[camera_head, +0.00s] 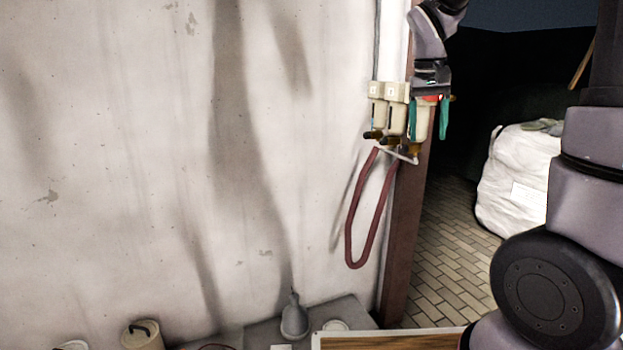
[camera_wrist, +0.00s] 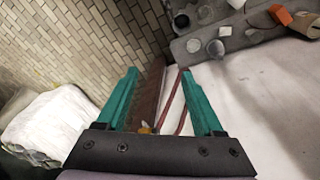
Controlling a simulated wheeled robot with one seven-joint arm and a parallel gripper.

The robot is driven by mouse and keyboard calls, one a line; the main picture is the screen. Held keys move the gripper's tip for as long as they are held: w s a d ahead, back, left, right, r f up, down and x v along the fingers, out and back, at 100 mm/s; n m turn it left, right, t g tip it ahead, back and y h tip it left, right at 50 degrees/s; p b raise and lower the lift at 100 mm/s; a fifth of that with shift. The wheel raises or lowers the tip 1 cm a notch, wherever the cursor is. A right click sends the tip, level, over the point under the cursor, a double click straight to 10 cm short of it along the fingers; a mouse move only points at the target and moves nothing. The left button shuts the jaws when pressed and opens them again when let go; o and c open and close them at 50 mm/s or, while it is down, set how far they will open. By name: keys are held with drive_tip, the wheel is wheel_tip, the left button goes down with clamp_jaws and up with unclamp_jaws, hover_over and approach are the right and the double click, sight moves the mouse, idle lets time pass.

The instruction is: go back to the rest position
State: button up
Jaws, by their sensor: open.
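My gripper (camera_head: 430,118) is raised at the upper right in the head view, in front of the wall's right edge. Its two teal fingers point down. In the wrist view the fingers of my gripper (camera_wrist: 159,74) stand well apart with nothing between them. In the head view the gripper overlaps pale wall-mounted filter units (camera_head: 388,105), and I cannot tell how far it is from them. A dark red hose (camera_head: 353,225) hangs in a loop below the units; it also shows between the fingers in the wrist view (camera_wrist: 173,105).
A stained white wall (camera_head: 130,150) fills the left. A grey surface (camera_head: 260,335) at its foot holds a grey funnel-like bottle (camera_head: 294,318) and a beige lidded pot (camera_head: 142,335). A brown post (camera_head: 404,240) edges the wall. Right of it lie brick paving (camera_head: 445,260) and a white sack (camera_head: 515,180).

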drive_tip(key=s+a+r+m+t+y, duration=0.1)
drive_tip(key=s+r+t, duration=0.1)
drive_tip(key=s, duration=0.6)
drive_tip(key=s+a+r+m+t+y, duration=0.1)
drive_tip(key=s+r+t+y, duration=0.1)
drive_tip(key=s, duration=0.7)
drive_tip(key=shift+s+r+t, duration=0.15)
drive_tip(key=shift+r+t, duration=0.6)
drive_tip(key=shift+t, duration=0.15)
drive_tip(key=shift+a, duration=0.1)
